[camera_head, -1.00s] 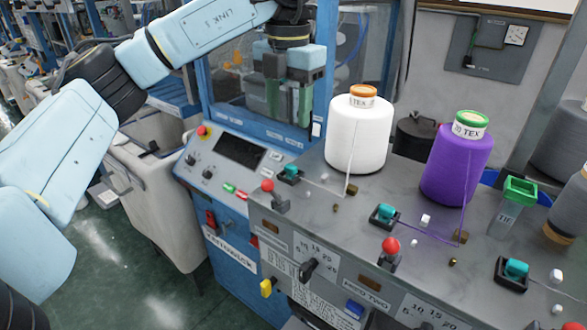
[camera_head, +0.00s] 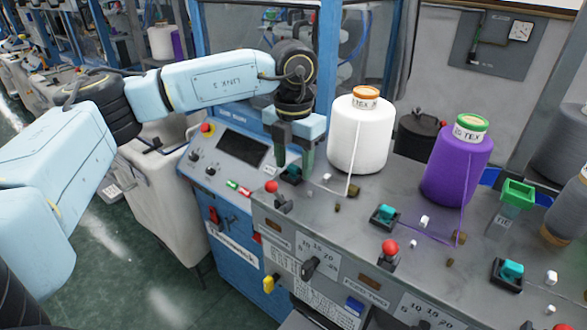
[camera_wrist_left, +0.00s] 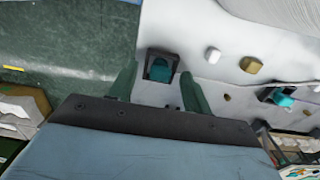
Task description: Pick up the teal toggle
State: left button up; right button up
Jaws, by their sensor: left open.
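Several teal toggles stand in black square bases on the grey machine top. The nearest to my left gripper (camera_head: 294,160) is the leftmost teal toggle (camera_head: 292,173), left of the white cone; it also shows in the left wrist view (camera_wrist_left: 161,70), just beyond and between the two fingers. My left gripper is open and points down, above this toggle, with nothing between its fingers. Another teal toggle (camera_head: 384,213) sits before the purple cone, and a third teal toggle (camera_head: 511,270) is at the lower right. My right gripper is not in view.
A white yarn cone (camera_head: 358,138) stands close right of the gripper, with a thread hanging down. A purple cone (camera_head: 457,168) is further right. A red-knobbed lever (camera_head: 271,187) stands just before the leftmost toggle. A blue frame post (camera_head: 327,70) rises behind.

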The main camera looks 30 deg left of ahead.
aim_at(294, 166)
pick_arm(q)
jog(key=c, duration=0.9)
jog(key=shift+r, duration=0.1)
notch_tip(294, 166, up, 10)
jog(key=shift+f+b, duration=0.1)
jog(key=shift+b, duration=0.6)
jog(key=shift+d, duration=0.1)
